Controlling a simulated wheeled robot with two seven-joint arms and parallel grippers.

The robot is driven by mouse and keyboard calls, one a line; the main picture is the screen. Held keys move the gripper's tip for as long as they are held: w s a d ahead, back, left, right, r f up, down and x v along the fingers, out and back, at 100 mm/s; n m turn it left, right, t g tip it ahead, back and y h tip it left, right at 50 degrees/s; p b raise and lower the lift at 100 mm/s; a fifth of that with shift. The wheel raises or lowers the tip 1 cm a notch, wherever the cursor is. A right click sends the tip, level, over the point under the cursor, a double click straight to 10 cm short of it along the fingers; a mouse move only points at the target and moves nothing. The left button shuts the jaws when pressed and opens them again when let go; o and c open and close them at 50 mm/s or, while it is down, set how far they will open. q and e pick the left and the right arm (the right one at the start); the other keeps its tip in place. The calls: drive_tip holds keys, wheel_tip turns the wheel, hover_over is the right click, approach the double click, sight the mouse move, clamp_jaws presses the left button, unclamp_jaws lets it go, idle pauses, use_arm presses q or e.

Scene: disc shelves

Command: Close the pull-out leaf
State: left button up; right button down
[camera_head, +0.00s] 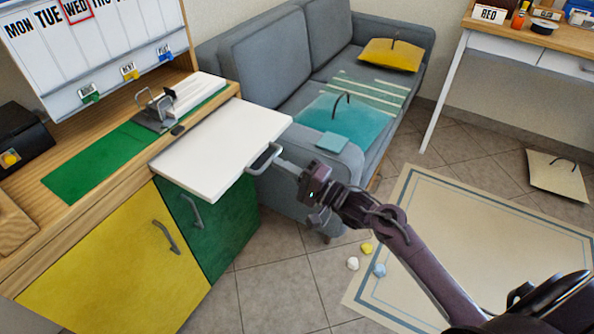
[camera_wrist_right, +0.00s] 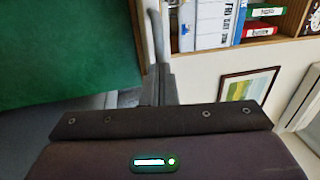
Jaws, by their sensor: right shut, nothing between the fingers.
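The pull-out leaf (camera_head: 222,145) is a white board. It sticks out from under the wooden desktop, above the green cabinet door (camera_head: 212,222). A grey bar handle (camera_head: 264,158) is on its front edge. My right gripper (camera_head: 283,166) is at the handle's right side, with its fingertips close to the bar. In the right wrist view the shut fingers (camera_wrist_right: 161,82) are empty, and a grey bar (camera_wrist_right: 156,35) shows just past them. I cannot tell whether they touch it. My left gripper is not in view.
A grey sofa (camera_head: 250,62) stands close behind the leaf. A yellow cabinet door (camera_head: 110,262) is at the left. Tiled floor in front of the green door is clear.

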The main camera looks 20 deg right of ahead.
approach(220, 139)
drive_tip(key=shift+w+d+r, duration=0.1)
drive_tip(key=shift+w+d, duration=0.25)
drive_tip(key=shift+w, duration=0.2)
drive_tip(key=x, duration=0.2)
drive_tip(key=f+b+x, duration=0.1)
drive_tip(key=x, duration=0.2)
drive_tip(key=b+x, duration=0.1)
drive_tip(key=x, duration=0.1)
drive_tip(key=shift+w+a+f, duration=0.3)
drive_tip(key=shift+a, duration=0.05)
drive_tip(key=shift+b+x, duration=0.65)
drive_tip(key=shift+x, duration=0.4)
drive_tip(key=shift+w+a+f, duration=0.1)
drive_tip(key=shift+w+a, duration=0.15)
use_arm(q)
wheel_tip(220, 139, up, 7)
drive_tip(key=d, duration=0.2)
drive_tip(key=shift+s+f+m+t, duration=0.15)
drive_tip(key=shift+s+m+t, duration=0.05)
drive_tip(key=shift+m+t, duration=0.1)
use_arm(e)
drive_tip(key=shift+w+r, duration=0.1)
drive_tip(key=shift+r, duration=0.2)
drive_tip(key=shift+r, duration=0.15)
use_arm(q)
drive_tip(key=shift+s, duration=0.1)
